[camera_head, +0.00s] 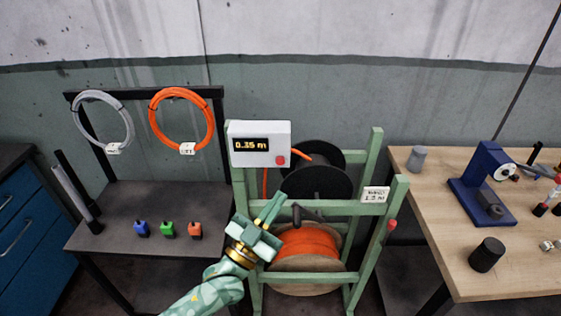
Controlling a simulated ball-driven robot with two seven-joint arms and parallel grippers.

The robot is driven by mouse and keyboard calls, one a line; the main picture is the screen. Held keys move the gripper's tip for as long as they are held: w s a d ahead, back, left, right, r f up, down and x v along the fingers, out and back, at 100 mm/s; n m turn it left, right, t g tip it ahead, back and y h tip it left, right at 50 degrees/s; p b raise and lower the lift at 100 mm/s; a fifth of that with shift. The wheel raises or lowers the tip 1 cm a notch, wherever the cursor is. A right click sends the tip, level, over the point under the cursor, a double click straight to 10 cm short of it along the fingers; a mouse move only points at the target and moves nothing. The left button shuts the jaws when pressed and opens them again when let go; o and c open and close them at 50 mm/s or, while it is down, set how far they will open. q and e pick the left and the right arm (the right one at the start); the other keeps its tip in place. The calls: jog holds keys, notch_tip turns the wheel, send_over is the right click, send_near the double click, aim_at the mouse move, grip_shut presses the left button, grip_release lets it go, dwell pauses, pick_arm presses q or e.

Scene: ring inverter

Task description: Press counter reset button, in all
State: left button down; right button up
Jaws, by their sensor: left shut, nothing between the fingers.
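The white counter box (261,136) sits on top of the green reel stand at its left post. Its display (251,145) reads about 0.35 m. The red reset button (280,160) is at the lower right of the box face. My left gripper (277,199) is shut and empty. Its fingertips point up and right, below the button in the picture and apart from it. My right gripper is not in view.
The green stand holds an orange cable spool (306,245) and a black reel (318,182). A dark bench (125,208) with small coloured blocks stands left. A wooden table (449,251) with a blue device (482,185) stands right.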

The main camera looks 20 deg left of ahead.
aim_at(280, 161)
pick_arm(q)
jog(key=w+a+b, duration=0.2)
jog(key=w+b, duration=0.2)
jog(key=w, duration=0.4)
jog(key=shift+w+a, duration=0.2)
jog(key=shift+w, duration=0.05)
dwell(1.9)
jog(key=shift+w+a, duration=0.15)
jog(key=shift+w, duration=0.25)
jog(key=shift+w+a+b, duration=0.1)
jog(key=shift+w+b, duration=0.35)
dwell(0.5)
jog(key=shift+s, duration=0.15)
jog(key=shift+s+d+p, duration=0.25)
jog(key=shift+s+p, duration=0.4)
jog(key=shift+s, duration=0.1)
